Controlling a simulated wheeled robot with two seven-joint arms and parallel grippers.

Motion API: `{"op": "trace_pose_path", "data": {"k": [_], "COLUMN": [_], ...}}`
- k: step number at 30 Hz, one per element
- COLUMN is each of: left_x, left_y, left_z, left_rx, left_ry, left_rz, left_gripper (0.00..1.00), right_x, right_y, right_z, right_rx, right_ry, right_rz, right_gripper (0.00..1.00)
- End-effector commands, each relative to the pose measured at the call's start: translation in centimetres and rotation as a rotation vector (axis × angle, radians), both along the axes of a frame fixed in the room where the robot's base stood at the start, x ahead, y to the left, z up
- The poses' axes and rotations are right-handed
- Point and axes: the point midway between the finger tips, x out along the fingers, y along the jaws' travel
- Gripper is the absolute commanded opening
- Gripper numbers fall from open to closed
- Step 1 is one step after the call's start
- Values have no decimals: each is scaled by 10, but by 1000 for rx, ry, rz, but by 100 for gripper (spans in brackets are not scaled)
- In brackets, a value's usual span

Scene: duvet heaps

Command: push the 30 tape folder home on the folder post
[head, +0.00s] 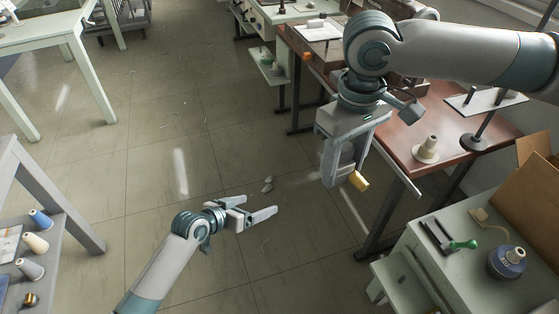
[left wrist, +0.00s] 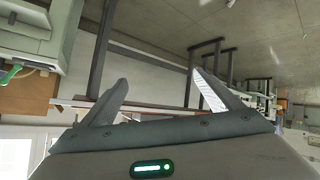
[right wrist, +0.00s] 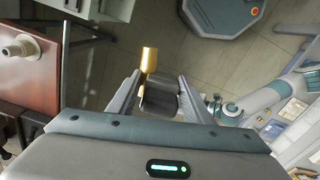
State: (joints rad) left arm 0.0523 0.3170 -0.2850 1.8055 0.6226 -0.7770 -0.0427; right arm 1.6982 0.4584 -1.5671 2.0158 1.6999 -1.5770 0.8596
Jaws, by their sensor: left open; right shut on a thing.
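My right gripper (head: 344,180) is shut on a small grey piece with a brass cylinder (head: 358,181), held over the floor beside the brown table. The right wrist view shows its grey block (right wrist: 158,100) between the fingers and its brass part (right wrist: 149,60) sticking out past them. It looks like the tape folder, but no number 30 can be read. My left gripper (head: 260,205) is open and empty, low over the floor. A stand with a pale plate and dark upright pegs (head: 486,100) is on the brown table; whether it is the folder post I cannot tell.
A pale cabinet (head: 440,270) at the lower right carries a blue spool (head: 506,262) and a green-handled tool (head: 462,244). A shelf of cones (head: 33,268) is at left. The floor between is mostly open.

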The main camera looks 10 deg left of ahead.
Motion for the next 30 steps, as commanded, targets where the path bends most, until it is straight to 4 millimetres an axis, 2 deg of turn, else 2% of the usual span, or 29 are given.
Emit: {"op": "trace_pose_path", "data": {"k": [1,4,8,12,14,18,21,24,30], "left_x": [7,13,11,-4,-15,-50,-79,-105,-137], "left_y": [-5,-18,-35,-54,-62,-78,-87,-92,-96], "left_z": [26,74,136,200,226,281,311,330,347], "left_rx": [-12,-39,-64,-76,-75,-57,-33,-6,33], "left_ry": [-27,-68,-122,-179,-203,-255,-286,-306,-327], "left_rz": [-28,-92,-188,-311,-369,-517,-619,-704,-802], "left_gripper": [85,85,85,85,85,85,85,85,85], "right_x": [0,0,0,0,0,0,0,0,0], "right_y": [0,0,0,0,0,0,0,0,0], "right_z": [0,0,0,0,0,0,0,0,0], "right_rx": [1,1,1,1,1,1,1,1,1], "right_ry": [-1,-1,-1,-1,-1,-1,-1,-1,-1], "right_rz": [0,0,0,0,0,0,0,0,0], "right_gripper": [17,17,17,17,17,17,17,17,17]}}
